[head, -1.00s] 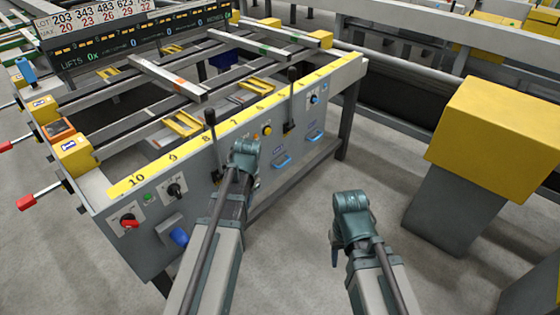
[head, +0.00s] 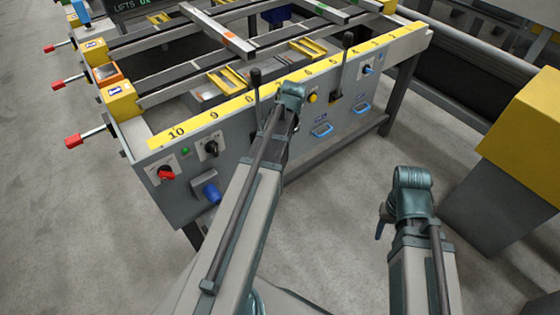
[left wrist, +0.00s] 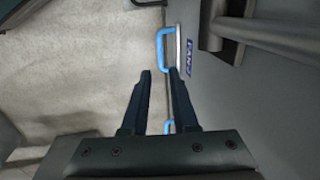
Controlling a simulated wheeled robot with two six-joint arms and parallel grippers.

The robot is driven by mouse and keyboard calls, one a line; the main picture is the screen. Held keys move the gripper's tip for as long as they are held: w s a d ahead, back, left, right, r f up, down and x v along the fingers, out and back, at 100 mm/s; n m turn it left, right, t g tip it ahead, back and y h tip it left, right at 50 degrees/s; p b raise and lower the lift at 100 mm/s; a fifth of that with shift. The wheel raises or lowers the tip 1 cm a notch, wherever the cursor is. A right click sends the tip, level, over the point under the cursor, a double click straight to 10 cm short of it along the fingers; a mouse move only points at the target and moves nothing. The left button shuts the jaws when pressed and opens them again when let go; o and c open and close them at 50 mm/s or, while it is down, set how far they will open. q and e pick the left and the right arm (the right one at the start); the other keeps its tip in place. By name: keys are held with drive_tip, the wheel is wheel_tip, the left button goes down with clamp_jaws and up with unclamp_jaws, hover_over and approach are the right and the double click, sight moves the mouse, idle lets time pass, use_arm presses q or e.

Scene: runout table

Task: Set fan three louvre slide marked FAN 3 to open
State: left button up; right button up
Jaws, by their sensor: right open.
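On the front panel of the table are blue pull handles: one (head: 322,129) right of my left wrist and another (head: 361,108) farther right. Their labels are too small to read in the head view. In the left wrist view, a blue handle (left wrist: 163,45) stands just beyond my fingertips beside a blue label (left wrist: 194,73) starting FAN; its number is unclear. My left gripper (left wrist: 159,72) is open and empty, apart from the handles. My right gripper (head: 381,225) is open, over the floor, away from the panel.
The panel also carries a red switch (head: 166,173), a black knob (head: 211,147), a blue plug (head: 211,192) and upright black levers (head: 347,50). Red-tipped rods (head: 80,140) stick out at left. A yellow-topped grey post (head: 525,125) stands at right. The floor in front is clear.

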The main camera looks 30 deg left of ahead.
use_arm(q)
drive_tip(key=f+b, duration=0.3)
drive_tip(key=a+f+b, duration=0.1)
drive_tip(key=f+b, duration=0.2)
drive_tip(key=f, duration=0.1)
drive_tip(key=f+b, duration=0.3)
drive_tip(key=shift+w+a+f, duration=0.15)
drive_tip(key=shift+w+a, duration=0.2)
drive_tip(key=shift+c, duration=0.2)
clamp_jaws()
idle(0.7)
